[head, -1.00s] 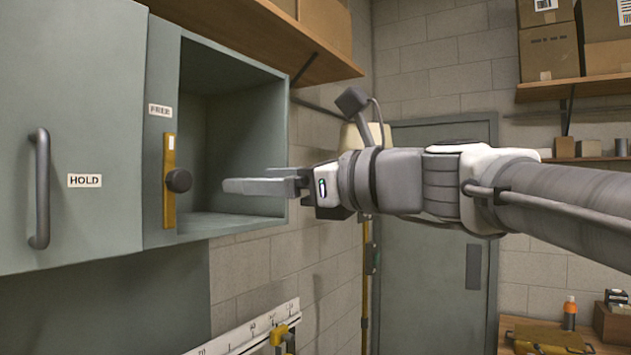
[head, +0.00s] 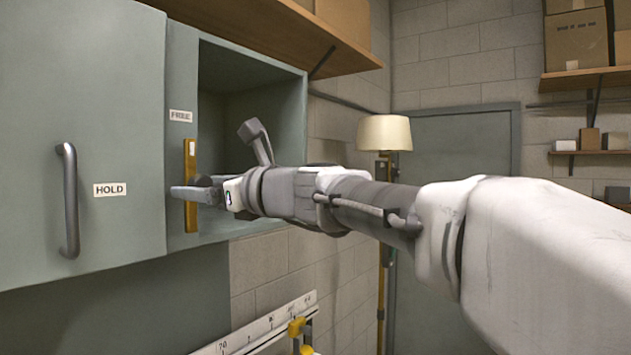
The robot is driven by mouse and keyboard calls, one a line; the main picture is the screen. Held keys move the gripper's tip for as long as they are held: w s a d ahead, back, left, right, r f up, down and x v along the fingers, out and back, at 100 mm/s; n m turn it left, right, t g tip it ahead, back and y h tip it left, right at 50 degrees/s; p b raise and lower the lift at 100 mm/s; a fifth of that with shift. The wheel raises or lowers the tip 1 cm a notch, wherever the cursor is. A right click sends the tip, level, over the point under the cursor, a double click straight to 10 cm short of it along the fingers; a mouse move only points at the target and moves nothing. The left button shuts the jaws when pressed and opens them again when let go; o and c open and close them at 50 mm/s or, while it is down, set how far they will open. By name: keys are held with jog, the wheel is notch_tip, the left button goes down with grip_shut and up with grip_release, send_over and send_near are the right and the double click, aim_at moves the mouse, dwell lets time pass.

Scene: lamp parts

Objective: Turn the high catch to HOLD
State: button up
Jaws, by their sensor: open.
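The high catch (head: 190,160) is a yellow bar on the grey cabinet's front frame. It stands upright, its top end below the FREE label (head: 180,116). The HOLD label (head: 110,189) is to its left, on the cabinet door. My gripper (head: 184,193) is open, its fingers reaching across the middle of the bar where the dark round knob was seen earlier. The knob is now hidden by the fingers. I cannot tell whether the fingers touch it.
The cabinet door (head: 105,120) has a dark vertical handle (head: 69,200) left of HOLD. The open cabinet compartment (head: 240,85) lies behind my gripper. A wooden shelf (head: 270,35) runs above. A ruler rail (head: 262,328) with a yellow slider is below, and a lamp (head: 384,133) stands behind my arm.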

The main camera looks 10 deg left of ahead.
jog(key=shift+w+a, duration=0.1)
jog(key=shift+a, duration=0.05)
grip_shut()
dwell(0.4)
dwell(1.0)
